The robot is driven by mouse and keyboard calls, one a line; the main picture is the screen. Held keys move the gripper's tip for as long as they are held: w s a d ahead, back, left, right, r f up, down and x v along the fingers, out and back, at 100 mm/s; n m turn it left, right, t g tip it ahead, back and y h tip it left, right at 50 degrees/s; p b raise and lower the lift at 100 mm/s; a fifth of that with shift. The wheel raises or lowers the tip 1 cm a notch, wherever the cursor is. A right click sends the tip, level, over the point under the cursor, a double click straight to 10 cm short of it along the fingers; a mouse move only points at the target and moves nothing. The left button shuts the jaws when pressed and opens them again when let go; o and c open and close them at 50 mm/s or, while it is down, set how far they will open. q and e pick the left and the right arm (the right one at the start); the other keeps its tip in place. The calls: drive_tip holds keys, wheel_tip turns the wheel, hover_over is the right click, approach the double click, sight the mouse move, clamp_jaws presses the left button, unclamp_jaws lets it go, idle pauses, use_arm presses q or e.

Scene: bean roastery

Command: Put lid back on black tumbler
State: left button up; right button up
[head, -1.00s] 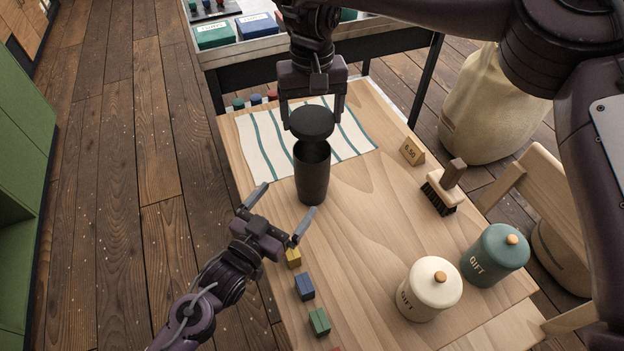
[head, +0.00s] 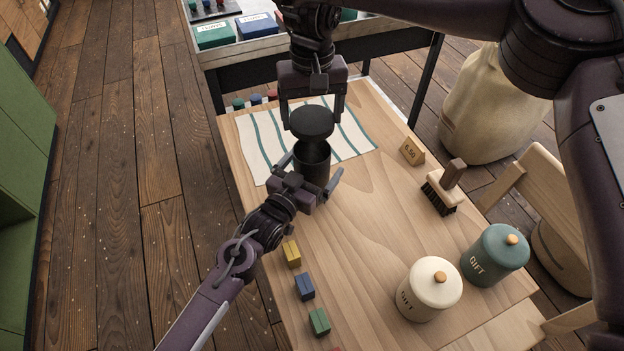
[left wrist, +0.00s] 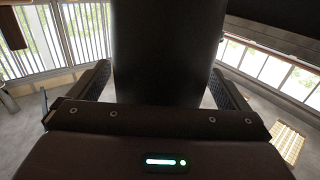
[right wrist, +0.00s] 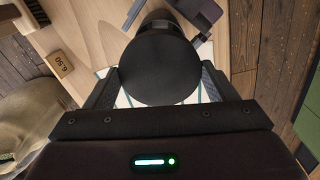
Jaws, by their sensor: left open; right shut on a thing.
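The black tumbler (head: 312,158) stands upright on the wooden table, its open mouth showing. My left gripper (head: 312,180) is open, with its fingers on either side of the tumbler's body; in the left wrist view the tumbler (left wrist: 168,50) fills the space between the fingers, and I see a gap beside them. The round black lid (head: 311,122) is held above the tumbler by my right gripper (head: 312,108), which is shut on it. The lid (right wrist: 160,68) also shows between the fingers in the right wrist view, hiding most of the tumbler behind it.
A striped cloth (head: 262,148) lies under and behind the tumbler area. A price sign (head: 412,151), a brush (head: 443,190), a cream canister (head: 430,290) and a teal canister (head: 493,257) stand to the right. Small blocks (head: 305,287) line the left front edge. The table's middle is clear.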

use_arm(q)
drive_tip(key=c, duration=1.5)
use_arm(e)
drive_tip(key=shift+f, duration=2.45)
drive_tip(key=shift+s, duration=0.1)
drive_tip(key=shift+f, duration=0.9)
drive_tip(key=shift+f, duration=0.6)
use_arm(q)
drive_tip(key=c, duration=0.5)
drive_tip(key=shift+o, duration=0.2)
use_arm(e)
drive_tip(key=m, duration=0.6)
drive_tip(key=shift+m, duration=0.4)
